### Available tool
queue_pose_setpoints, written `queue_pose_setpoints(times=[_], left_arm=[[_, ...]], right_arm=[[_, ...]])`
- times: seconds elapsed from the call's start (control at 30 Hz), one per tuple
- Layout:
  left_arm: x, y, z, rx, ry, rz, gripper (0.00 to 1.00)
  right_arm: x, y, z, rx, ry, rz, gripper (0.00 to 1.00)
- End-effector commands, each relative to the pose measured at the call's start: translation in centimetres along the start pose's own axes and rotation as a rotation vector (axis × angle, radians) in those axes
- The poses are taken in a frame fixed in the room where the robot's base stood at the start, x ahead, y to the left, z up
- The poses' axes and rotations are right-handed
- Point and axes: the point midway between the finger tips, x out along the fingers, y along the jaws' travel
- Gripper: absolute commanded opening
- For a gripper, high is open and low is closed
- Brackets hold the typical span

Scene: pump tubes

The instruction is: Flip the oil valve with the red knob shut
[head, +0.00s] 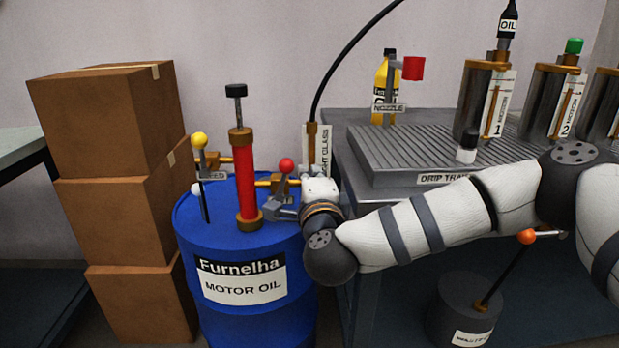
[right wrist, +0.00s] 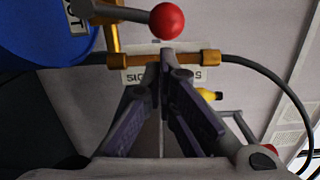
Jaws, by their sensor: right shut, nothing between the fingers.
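The oil valve's red knob (head: 287,165) stands up on a short grey lever over the brass pipe, above the blue drum. The right wrist view also shows the red knob (right wrist: 167,21), at the top centre, with its lever running left to the brass fitting. My right gripper (head: 268,209) is beside the drum top, just below the knob, with its fingers pointing left. In the right wrist view my right gripper (right wrist: 166,58) has its fingertips together and empty, close to the knob and overlapping the brass pipe (right wrist: 205,58). I cannot tell whether they touch. My left gripper is out of view.
The blue drum (head: 245,324) carries a red pump cylinder (head: 244,180) and another valve with a yellow knob (head: 199,140). Cardboard boxes (head: 120,225) stand at left. A drip tray (head: 400,178) lies on the bench at right. A black hose (head: 335,62) rises behind my gripper.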

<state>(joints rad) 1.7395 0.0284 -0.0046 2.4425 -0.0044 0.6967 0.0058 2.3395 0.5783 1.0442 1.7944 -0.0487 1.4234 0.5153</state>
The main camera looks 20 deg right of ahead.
Motion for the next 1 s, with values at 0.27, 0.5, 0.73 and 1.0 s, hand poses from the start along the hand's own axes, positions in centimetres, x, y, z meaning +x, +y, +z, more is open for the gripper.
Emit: queue_pose_setpoints(times=[0.27,0.5,0.73,1.0], left_arm=[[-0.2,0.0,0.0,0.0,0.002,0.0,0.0],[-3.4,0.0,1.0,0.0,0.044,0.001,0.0],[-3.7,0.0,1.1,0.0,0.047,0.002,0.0],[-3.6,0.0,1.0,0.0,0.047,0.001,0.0]], right_arm=[[0.0,-0.2,0.1,-0.006,-0.002,0.0,0.0],[0.0,-2.1,1.7,-0.21,-0.003,0.003,0.0],[0.1,-1.4,2.0,-0.278,-0.001,0.015,0.0],[0.1,-1.3,2.0,-0.276,-0.001,0.015,0.0]])
